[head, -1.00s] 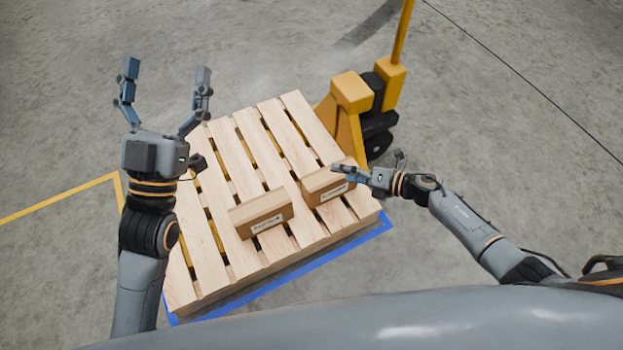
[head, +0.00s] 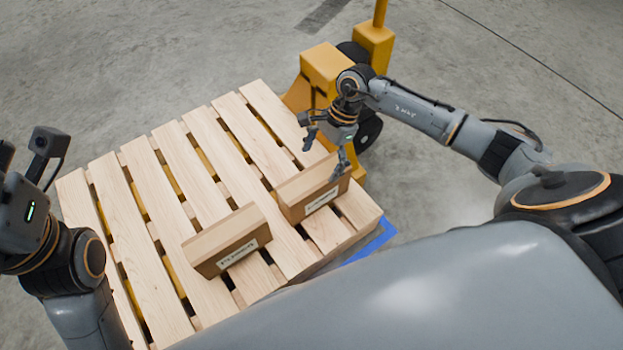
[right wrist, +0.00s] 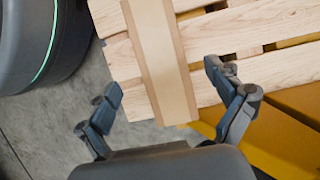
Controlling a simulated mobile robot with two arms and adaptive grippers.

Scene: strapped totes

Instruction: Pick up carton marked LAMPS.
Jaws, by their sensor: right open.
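Two brown cartons with white labels lie on the wooden pallet (head: 180,185). The left carton (head: 228,238) is near the pallet's front. The right carton (head: 312,190) is close to the front right corner. The print on both labels is too small to read for sure. My right gripper (head: 323,157) is open, fingers pointing down at the right carton. In the right wrist view one carton (right wrist: 160,55) lies between the spread fingers (right wrist: 163,82), which do not appear closed on it. My left gripper (head: 24,212) is at the left edge, its fingers mostly cut off.
A yellow pallet jack (head: 325,68) stands at the pallet's far right, close behind my right gripper and forearm. Blue tape (head: 372,242) marks the floor at the front right. The pallet's left and far boards are bare.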

